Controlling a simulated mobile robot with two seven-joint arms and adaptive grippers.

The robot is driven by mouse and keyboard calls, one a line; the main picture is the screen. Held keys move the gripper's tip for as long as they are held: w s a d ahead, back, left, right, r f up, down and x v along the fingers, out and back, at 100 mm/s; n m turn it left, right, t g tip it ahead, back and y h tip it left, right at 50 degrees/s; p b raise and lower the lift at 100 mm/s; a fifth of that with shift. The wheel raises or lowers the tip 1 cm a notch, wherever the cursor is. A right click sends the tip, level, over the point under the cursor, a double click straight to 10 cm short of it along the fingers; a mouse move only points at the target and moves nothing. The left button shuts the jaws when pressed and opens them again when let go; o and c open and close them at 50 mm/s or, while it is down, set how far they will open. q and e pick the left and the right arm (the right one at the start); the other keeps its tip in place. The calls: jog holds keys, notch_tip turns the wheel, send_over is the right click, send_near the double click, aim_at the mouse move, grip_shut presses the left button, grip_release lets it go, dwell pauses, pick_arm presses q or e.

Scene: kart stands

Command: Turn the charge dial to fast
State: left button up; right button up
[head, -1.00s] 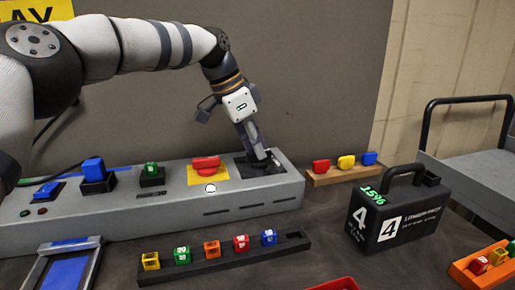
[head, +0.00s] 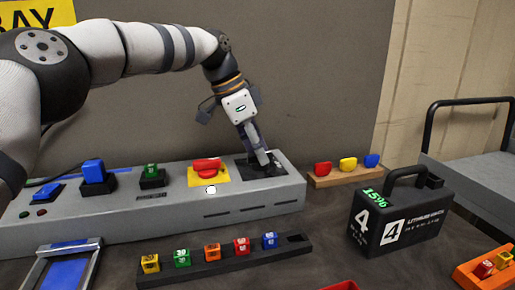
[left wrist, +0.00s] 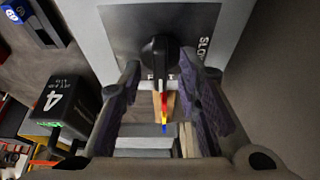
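The charge dial (left wrist: 160,55) is a black knob on a dark plate with white lettering. In the left wrist view SLOW reads at the right of the plate, and a partly hidden word, seemingly FAST, lies just below the knob. My left gripper (left wrist: 171,78) is open, its fingers apart on either side of the knob, with a gap visible to each. In the head view my left gripper (head: 262,163) points down at the dark plate (head: 246,171) on the right end of the grey console, and hides most of the dial. My right gripper is not in view.
The console (head: 120,215) also carries a red switch (head: 206,165) on yellow and blue and green controls. A black battery case (head: 400,218) showing 15% stands at right. A rack (head: 220,258) of coloured cubes lies in front. A wooden block (head: 343,178) with coloured knobs sits behind.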

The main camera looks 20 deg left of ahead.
pick_arm(q)
jog(key=shift+r, duration=0.1)
jog(key=v, duration=1.1)
jog(key=shift+a+r, duration=0.2)
jog(key=shift+r, duration=0.15)
jog(key=shift+s, duration=0.15)
